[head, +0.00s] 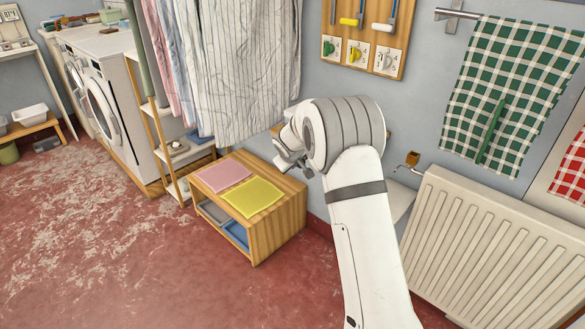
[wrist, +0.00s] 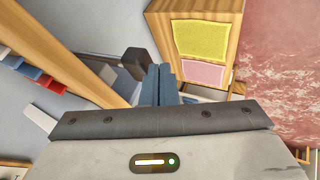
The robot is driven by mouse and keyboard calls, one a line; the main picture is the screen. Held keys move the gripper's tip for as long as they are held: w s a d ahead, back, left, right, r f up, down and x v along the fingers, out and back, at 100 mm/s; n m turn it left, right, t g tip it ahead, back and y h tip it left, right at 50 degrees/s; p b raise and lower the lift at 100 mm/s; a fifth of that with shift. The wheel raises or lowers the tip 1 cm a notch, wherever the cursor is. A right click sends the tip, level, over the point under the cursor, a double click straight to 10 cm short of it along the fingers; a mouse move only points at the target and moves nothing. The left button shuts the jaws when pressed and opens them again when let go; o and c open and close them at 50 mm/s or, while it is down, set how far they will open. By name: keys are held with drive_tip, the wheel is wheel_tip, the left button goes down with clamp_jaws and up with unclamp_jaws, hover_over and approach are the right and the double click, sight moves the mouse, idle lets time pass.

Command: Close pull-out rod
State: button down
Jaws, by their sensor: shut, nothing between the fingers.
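My gripper (wrist: 162,72) is shut and empty in the wrist view, its two blue-grey fingers together. A dark block (wrist: 136,60) is just left of the fingertips; I cannot tell whether they touch or whether it belongs to the pull-out rod. In the head view my gripper (head: 284,156) is below the hanging striped shirts (head: 245,70), above and behind the low wooden bench, partly hidden by my wrist. No pull-out rod can be clearly made out. A metal rail (head: 456,14) at the upper right carries a green checked towel (head: 513,88).
The low wooden bench (head: 275,226) holds a pink mat (head: 221,174) and a yellow mat (head: 246,197). A white radiator (head: 490,245) stands right of my arm. A hook board (head: 366,38) hangs on the wall. The red floor (head: 120,255) at left is clear.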

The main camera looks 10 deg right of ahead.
drive_tip(key=s+a+r, duration=0.3)
drive_tip(key=s+r, duration=0.5)
drive_tip(key=s, duration=0.1)
drive_tip(key=s+d+r+m+g+p, duration=0.15)
drive_tip(key=s+d+r+p, duration=0.25)
drive_tip(key=s+r, duration=0.4)
drive_tip(key=s+d+r+m+g+p, duration=0.15)
drive_tip(key=s+d+r+p, duration=0.35)
drive_tip(key=s, duration=0.6)
drive_tip(key=s+r+m+g+p, duration=0.1)
drive_tip(key=s+r+p, duration=0.1)
drive_tip(key=s, duration=0.8)
drive_tip(key=s+r+m+y+p, duration=0.1)
drive_tip(key=s+r+m+p, duration=0.1)
drive_tip(key=s, duration=0.8)
drive_tip(key=shift+s+a+r+m+g+p, duration=0.15)
drive_tip(key=shift+a+r+m+g+p, duration=0.2)
drive_tip(key=shift+p, duration=0.45)
